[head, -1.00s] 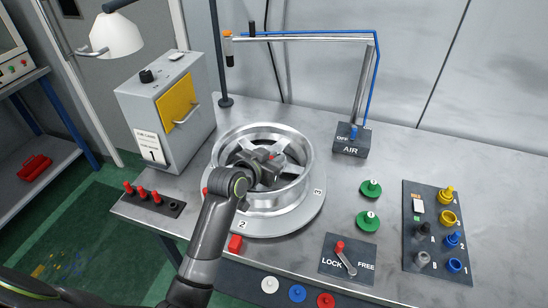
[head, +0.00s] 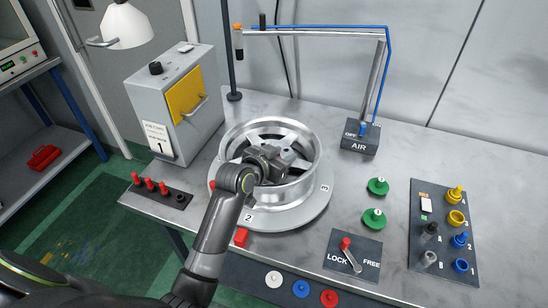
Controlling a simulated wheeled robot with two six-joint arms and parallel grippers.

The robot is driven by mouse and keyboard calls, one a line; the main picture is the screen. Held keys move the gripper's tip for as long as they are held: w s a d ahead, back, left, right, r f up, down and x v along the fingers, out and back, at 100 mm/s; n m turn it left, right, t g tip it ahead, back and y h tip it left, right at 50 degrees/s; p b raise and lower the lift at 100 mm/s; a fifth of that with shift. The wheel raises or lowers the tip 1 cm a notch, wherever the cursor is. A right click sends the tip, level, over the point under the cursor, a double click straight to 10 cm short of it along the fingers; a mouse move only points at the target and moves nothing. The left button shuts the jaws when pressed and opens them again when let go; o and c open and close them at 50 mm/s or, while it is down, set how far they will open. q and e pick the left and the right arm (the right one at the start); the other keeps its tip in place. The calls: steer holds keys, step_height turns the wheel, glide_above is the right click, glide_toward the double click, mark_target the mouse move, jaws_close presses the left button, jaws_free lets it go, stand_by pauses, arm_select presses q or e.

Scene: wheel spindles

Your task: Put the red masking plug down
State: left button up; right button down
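Several red masking plugs (head: 150,184) stand in the dark rack (head: 166,194) at the table's left front; the rack's right-hand hole looks empty. The silver wheel (head: 300,178) lies face up on the round numbered turntable (head: 284,220). My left gripper (head: 268,160) reaches down inside the wheel rim, over its hub and spokes. Its own body and wrist hide the fingertips, so I cannot tell whether it is open or holds a plug. My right gripper is not in view.
A red block (head: 241,237) sits at the turntable's front. The LOCK/FREE lever (head: 349,254), green knobs (head: 377,187) and a dark panel of coloured fittings (head: 444,238) stand to the right. The grey cabinet (head: 178,100) stands at left. The table's right rear is clear.

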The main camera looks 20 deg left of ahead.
arm_select(q)
steer(key=shift+r, duration=0.75)
steer(key=v, duration=0.8)
steer(key=b+v, duration=0.1)
steer(key=v, duration=0.2)
steer(key=shift+s+a+f, duration=0.1)
steer(key=shift+s+a, duration=0.05)
steer(key=shift+s, duration=0.3)
